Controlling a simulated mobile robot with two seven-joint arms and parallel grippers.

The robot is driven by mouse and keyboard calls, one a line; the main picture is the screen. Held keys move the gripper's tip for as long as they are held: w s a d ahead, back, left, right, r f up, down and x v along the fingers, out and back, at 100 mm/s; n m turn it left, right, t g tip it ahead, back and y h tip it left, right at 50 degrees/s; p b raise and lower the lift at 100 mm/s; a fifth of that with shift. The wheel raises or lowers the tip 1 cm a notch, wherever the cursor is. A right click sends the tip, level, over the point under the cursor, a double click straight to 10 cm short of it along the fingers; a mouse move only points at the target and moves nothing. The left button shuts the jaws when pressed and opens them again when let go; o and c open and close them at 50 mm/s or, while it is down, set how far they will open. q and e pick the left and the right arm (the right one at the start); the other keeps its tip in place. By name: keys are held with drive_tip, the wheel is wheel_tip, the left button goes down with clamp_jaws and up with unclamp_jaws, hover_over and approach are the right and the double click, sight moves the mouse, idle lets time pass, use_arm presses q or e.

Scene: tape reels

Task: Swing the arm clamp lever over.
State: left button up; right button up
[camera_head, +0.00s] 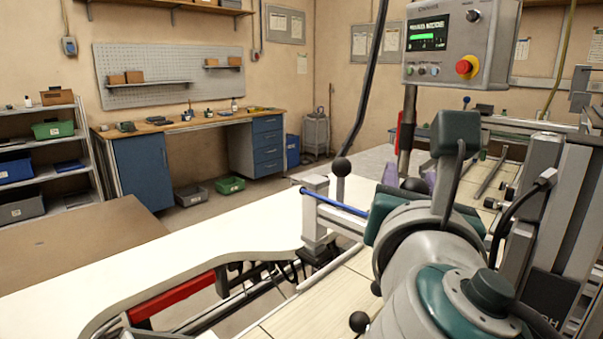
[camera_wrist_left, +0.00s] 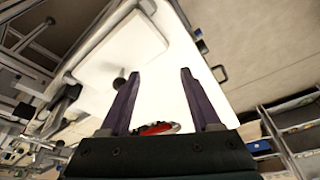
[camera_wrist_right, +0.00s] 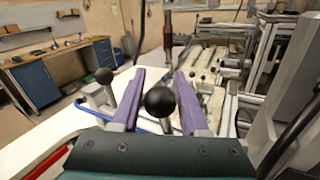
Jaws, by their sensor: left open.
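A black ball knob (camera_wrist_right: 160,101), apparently on the clamp lever, sits between the spread purple fingers of my right gripper (camera_wrist_right: 160,78) in the right wrist view. No grip on it is visible. In the head view my right gripper (camera_head: 411,178) is over the bench on the right, with the dark knob (camera_head: 414,185) showing between its fingers. Much of the lever is hidden by my gripper and wrist. My left gripper (camera_wrist_left: 160,75) shows only in the left wrist view, open and empty above a white surface.
A second black knob (camera_head: 341,166) stands on a grey post beside a blue rod (camera_head: 335,202), left of my right gripper. A control box (camera_head: 460,42) hangs above. The white tabletop (camera_head: 190,255) on the left is clear. A workbench (camera_head: 190,122) stands at the back.

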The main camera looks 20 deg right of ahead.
clamp_jaws()
idle(1.0)
